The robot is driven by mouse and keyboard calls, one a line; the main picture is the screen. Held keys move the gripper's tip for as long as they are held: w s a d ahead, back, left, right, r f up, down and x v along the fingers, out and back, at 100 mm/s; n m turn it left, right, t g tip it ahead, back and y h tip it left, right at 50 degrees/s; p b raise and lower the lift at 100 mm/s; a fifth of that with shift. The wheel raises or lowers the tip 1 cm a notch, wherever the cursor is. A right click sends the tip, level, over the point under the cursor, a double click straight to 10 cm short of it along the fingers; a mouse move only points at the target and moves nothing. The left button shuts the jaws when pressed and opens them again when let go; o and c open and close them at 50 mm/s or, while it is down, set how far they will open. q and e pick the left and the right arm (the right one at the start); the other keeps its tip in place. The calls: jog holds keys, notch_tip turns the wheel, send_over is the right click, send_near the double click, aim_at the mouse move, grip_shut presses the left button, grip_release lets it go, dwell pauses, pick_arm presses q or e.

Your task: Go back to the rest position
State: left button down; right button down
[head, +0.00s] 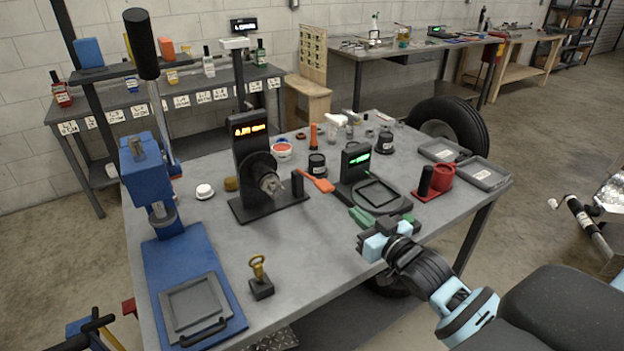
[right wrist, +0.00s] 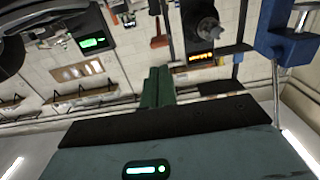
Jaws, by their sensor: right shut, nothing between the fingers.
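My right gripper (head: 360,217) is at the front right edge of the grey workbench (head: 325,240), its arm coming in from the lower right. Its green fingers are closed together with nothing between them; they also show in the right wrist view (right wrist: 157,86). The gripper is just in front of the black scale with a green display (head: 356,160) and appears apart from it, though the exact gap is hard to judge. My left gripper is not in the head view.
A blue press (head: 190,260) stands on the bench's left. A black machine with an orange display (head: 250,150) is mid-bench. A red holder (head: 440,178) and grey trays (head: 483,173) are at the right. A small stand with a brass piece (head: 260,280) is near the front.

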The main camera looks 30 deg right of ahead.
jog(key=s+a+f+g, duration=0.3)
jog(key=s+f+g, duration=0.1)
jog(key=s+f, duration=0.3)
jog(key=s+a+f+g, duration=0.3)
jog(key=s+a+f, duration=0.1)
jog(key=s+f, duration=0.3)
jog(key=s+a+f+g, duration=0.2)
jog(key=s+g, duration=0.1)
jog(key=s, duration=0.5)
jog(key=s+a+f+n+g+h, duration=0.15)
jog(key=s+g, duration=0.25)
jog(key=s, duration=0.4)
jog(key=s+a+f+m+g+y, duration=0.1)
jog(key=s+a+g, duration=0.15)
jog(key=s, duration=0.55)
jog(key=w+a+f+t+y, duration=0.1)
jog(key=w+a+f+t, duration=0.1)
jog(key=w+f+t, duration=0.4)
jog(key=shift+w+a+f+t, duration=0.25)
jog(key=shift+f+t, duration=0.5)
jog(key=shift+f, duration=1.05)
